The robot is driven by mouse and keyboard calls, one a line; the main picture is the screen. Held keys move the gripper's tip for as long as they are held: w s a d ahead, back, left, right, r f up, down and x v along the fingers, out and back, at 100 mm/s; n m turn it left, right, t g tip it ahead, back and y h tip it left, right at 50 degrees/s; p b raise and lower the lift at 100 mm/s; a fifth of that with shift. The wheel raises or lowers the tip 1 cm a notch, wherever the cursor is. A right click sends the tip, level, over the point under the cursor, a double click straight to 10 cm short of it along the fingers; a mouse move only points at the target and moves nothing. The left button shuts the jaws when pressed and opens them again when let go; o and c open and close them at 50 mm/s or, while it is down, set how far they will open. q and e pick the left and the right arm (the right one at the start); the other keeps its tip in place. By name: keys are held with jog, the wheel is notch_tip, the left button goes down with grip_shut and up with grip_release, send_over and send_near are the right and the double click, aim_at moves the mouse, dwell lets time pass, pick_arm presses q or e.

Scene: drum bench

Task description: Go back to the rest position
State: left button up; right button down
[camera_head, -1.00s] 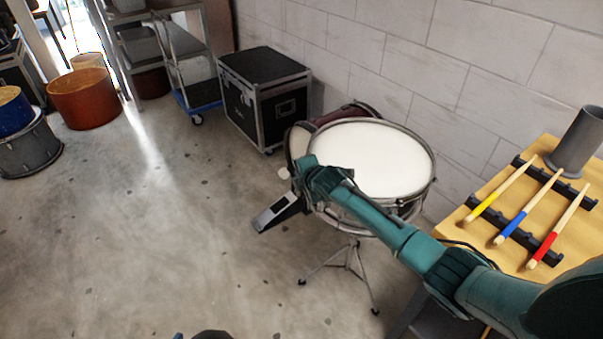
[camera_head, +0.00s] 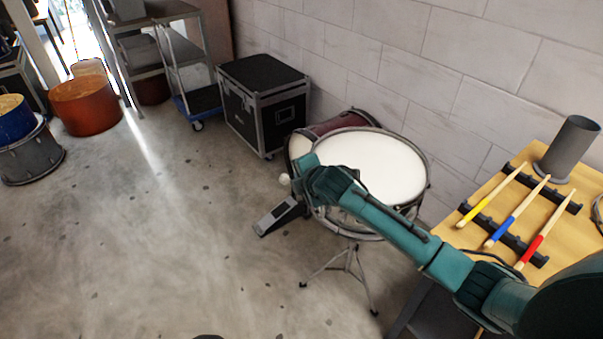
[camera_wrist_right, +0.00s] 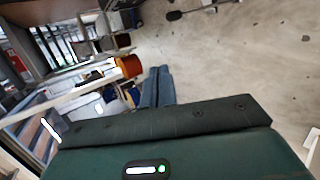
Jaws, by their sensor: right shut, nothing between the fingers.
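My green right arm reaches in from the right in the head view and crosses in front of the white-topped snare drum (camera_head: 375,165). Its far end hangs at the drum's left edge, and the fingers cannot be made out there. In the right wrist view my right gripper (camera_wrist_right: 157,78) shows as two blue-grey fingers close together, with nothing held. My left gripper is not in view. Three drumsticks, with yellow (camera_head: 480,207), blue (camera_head: 503,232) and red (camera_head: 531,248) bands, lie across black racks (camera_head: 522,247) on the wooden table (camera_head: 470,235).
A grey cup (camera_head: 568,148) stands at the back of the table. A bass drum with a pedal (camera_head: 277,217) is behind the snare. A black case (camera_head: 265,105) and a shelf cart (camera_head: 185,60) stand along the wall. The floor at left is open.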

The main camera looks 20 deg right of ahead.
jog(key=shift+s+r, duration=0.25)
jog(key=shift+r, duration=0.15)
jog(key=shift+f, duration=0.1)
jog(key=s+a+f+m+y, duration=0.1)
jog(key=s+a+f+m, duration=0.1)
jog(key=s+f+m, duration=0.35)
jog(key=s+a+f+m+y, duration=0.1)
jog(key=s+a+f+m, duration=0.1)
jog(key=s, duration=0.7)
jog(key=s+a+f+m+y, duration=0.1)
jog(key=s+a+f+m, duration=0.2)
jog(key=s, duration=0.4)
jog(key=s+d+m, duration=0.4)
jog(key=s+m, duration=0.3)
jog(key=s, duration=0.2)
jog(key=shift+f+h, duration=0.25)
jog(key=shift+h, duration=0.15)
jog(key=shift+a, duration=0.1)
